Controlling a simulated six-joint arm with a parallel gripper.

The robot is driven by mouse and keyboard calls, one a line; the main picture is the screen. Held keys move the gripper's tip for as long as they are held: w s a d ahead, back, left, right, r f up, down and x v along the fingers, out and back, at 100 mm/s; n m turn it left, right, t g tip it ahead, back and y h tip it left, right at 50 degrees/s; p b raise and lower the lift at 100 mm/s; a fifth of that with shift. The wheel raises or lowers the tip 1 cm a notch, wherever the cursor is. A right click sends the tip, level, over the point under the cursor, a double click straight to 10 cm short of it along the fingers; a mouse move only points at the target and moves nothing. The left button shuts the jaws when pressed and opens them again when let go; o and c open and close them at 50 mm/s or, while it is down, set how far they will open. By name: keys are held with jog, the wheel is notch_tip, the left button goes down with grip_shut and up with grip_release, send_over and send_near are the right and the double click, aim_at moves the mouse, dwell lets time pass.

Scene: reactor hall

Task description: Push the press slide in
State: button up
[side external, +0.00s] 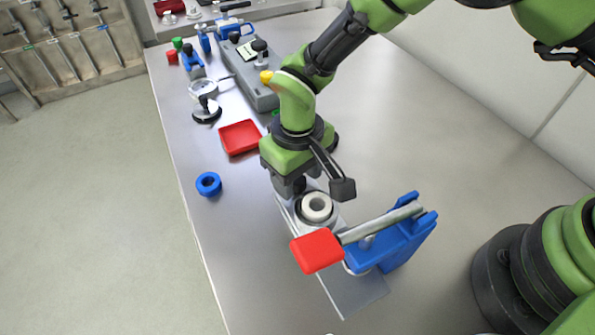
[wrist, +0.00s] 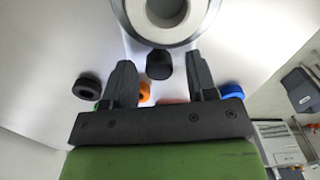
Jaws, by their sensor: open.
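The press stands at the near end of the table, with a blue body (side external: 405,243), a grey base plate (side external: 352,293) and a lever with a red handle (side external: 317,251). The press slide's round nest (side external: 300,212) holds a white ring (side external: 316,207) and sits out from under the press head. In the wrist view the nest (wrist: 122,18) and white ring (wrist: 168,12) show at the top. A black knob (wrist: 159,66) shows between my fingers; contact cannot be told. My gripper (side external: 290,186) is open at the slide's outer end; it also shows in the wrist view (wrist: 163,80).
A blue ring (side external: 208,184) lies left of the slide near the table edge. A red tray (side external: 240,137) lies beyond my gripper. A grey fixture (side external: 254,85) and a white dial-like part (side external: 203,90) stand farther back. The table right of my arm is clear.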

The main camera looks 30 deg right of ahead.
aim_at(308, 192)
grip_shut()
jog(key=shift+s, duration=1.75)
grip_release()
notch_tip(308, 192, up, 10)
jog(key=shift+w, duration=0.1)
